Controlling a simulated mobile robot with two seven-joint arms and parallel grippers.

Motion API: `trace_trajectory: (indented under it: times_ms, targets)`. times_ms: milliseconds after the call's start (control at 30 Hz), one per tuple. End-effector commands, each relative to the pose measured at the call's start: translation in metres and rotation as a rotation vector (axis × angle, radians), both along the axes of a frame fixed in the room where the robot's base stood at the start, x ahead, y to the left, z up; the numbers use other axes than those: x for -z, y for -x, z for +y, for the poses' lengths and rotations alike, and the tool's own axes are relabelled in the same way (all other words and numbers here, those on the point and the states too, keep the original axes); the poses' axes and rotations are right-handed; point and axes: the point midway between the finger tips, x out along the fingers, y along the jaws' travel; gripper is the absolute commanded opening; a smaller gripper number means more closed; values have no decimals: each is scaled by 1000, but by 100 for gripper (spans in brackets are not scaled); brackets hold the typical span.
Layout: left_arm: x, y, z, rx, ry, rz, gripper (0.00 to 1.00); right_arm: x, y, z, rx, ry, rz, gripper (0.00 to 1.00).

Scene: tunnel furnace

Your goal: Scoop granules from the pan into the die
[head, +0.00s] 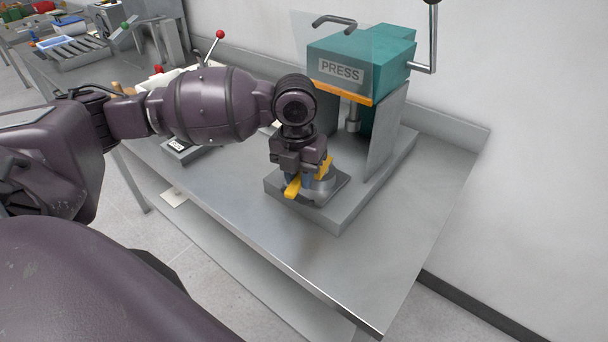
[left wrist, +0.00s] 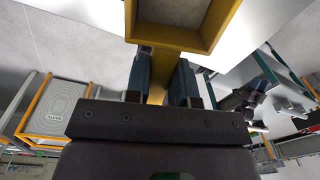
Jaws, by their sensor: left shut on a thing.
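My left gripper (head: 303,166) is shut on a yellow scoop (head: 293,187), just above the press base. In the left wrist view my two dark fingers (left wrist: 160,82) clasp the scoop's handle, and its square bowl (left wrist: 178,46) shows at the top. The bowl's inside looks plain grey-brown; I cannot tell whether granules are in it. I cannot make out the pan; my left arm covers part of the bench. My right gripper is not in view.
The green press (head: 362,58) stands behind my gripper, with its ram (head: 352,118) above the base and a lever at its right. A small dark device (head: 185,150) sits left under my arm. The steel bench (head: 400,235) is clear at the front right.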

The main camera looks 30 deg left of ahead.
Motion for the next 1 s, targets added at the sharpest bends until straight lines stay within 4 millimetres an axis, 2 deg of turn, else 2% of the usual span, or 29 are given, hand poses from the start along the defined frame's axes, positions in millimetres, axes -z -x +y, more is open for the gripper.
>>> trace_trajectory:
  times_ms: [267,567,1000]
  targets:
    - [0,5,0,-6,-49,-10,0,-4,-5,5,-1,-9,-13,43]
    - [-3,21,-3,-6,-50,-23,0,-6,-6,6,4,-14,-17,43]
    - [-6,45,-8,-6,-53,-41,0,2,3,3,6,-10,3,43]
